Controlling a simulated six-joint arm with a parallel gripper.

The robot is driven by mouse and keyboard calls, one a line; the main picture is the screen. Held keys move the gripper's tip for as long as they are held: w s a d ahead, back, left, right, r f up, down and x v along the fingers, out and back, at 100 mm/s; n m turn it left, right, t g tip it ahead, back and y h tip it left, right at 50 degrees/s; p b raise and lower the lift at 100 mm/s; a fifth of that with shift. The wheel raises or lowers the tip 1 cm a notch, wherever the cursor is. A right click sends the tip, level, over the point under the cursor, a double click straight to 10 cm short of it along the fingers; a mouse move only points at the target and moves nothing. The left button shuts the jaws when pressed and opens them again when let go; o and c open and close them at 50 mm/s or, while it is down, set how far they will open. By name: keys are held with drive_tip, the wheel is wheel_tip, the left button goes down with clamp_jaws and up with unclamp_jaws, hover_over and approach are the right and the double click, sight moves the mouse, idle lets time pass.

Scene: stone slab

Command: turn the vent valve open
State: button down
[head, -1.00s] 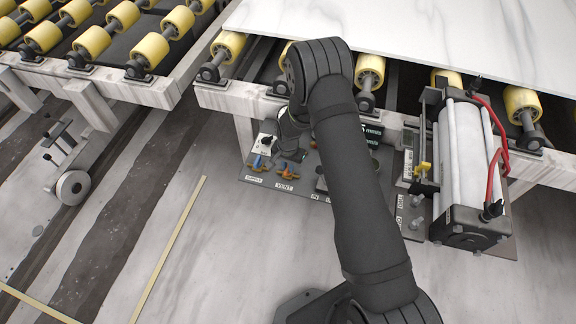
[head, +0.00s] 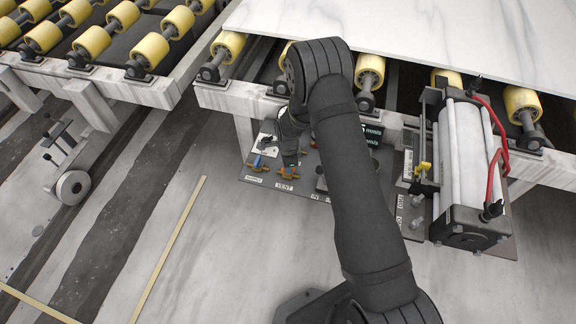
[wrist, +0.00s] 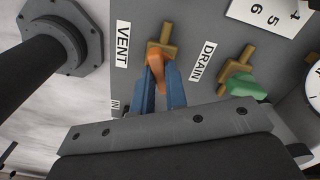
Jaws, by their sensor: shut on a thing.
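The vent valve (wrist: 159,58) has an orange handle on a brass body, beside the label VENT (wrist: 122,45). In the head view the vent valve (head: 287,173) sits near the front edge of the panel, partly under my gripper. My gripper (wrist: 163,85) has blue fingers on either side of the orange handle and is shut on it. In the head view my gripper (head: 290,162) points down at the valve, its fingertips hard to make out. Part of the handle is hidden between the fingers, so its exact angle is unclear.
A drain valve with a green handle (wrist: 245,86) stands close to the right in the wrist view. A blue-handled supply valve (head: 258,163) is left of the vent valve. A cylinder with red hoses (head: 466,165) stands at right. Rollers and a stone slab (head: 430,35) lie behind.

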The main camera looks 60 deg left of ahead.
drive_tip(key=m, duration=0.5)
drive_tip(key=shift+m, duration=0.3)
idle(0.4)
drive_tip(key=c, duration=1.4)
unclamp_jaws()
drive_tip(key=shift+c, duration=0.2)
drive_tip(key=shift+r, duration=0.1)
wheel_tip(320, 180, up, 17)
drive_tip(key=shift+r, duration=0.15)
wheel_tip(320, 180, down, 18)
drive_tip(key=shift+r, duration=0.25)
